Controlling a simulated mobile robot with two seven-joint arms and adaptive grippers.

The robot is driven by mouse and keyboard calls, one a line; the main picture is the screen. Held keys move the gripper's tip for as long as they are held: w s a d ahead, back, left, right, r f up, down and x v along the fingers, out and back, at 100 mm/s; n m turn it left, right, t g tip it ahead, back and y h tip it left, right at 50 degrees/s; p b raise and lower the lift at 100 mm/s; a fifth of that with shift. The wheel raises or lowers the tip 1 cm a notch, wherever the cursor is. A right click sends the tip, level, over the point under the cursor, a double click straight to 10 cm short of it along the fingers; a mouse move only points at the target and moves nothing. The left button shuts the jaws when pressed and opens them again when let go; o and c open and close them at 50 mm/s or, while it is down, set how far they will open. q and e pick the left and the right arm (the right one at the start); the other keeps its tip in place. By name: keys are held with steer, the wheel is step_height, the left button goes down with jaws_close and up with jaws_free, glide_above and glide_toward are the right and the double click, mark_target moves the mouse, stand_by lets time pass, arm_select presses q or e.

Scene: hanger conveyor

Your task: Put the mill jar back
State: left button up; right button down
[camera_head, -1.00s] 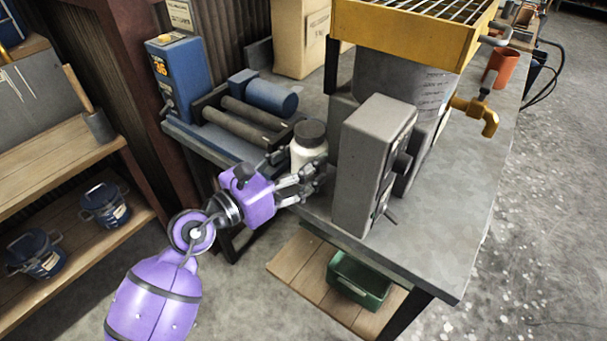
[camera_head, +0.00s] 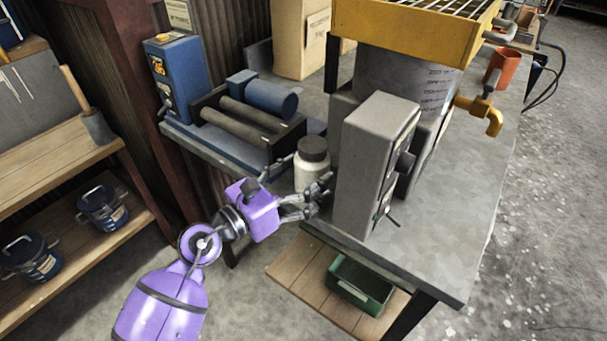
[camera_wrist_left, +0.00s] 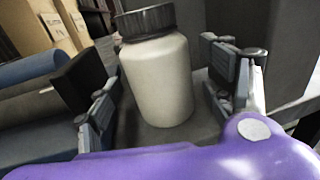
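The mill jar (camera_head: 311,172) is a white jar with a dark ribbed lid. It stands upright on the grey bench top (camera_head: 440,240), between the roller mill (camera_head: 262,118) and the grey control box. In the left wrist view the jar (camera_wrist_left: 160,80) is between the fingers of my left gripper (camera_wrist_left: 160,105), with small gaps on both sides. In the head view my left gripper (camera_head: 300,185) is open around the jar, one finger on each side. The jar's base is partly hidden by a finger. My right gripper is not in view.
The grey control box (camera_head: 375,165) stands close to the right of the jar. A yellow-framed machine (camera_head: 400,35) is behind it. A green bin (camera_head: 358,288) sits on the lower wooden shelf. Blue pots (camera_head: 100,207) stand on the left shelf.

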arm_select(q)
steer(key=shift+a+r, duration=0.1)
steer(key=shift+r, duration=0.05)
steer(key=b+v, duration=0.2)
steer(key=v, duration=1)
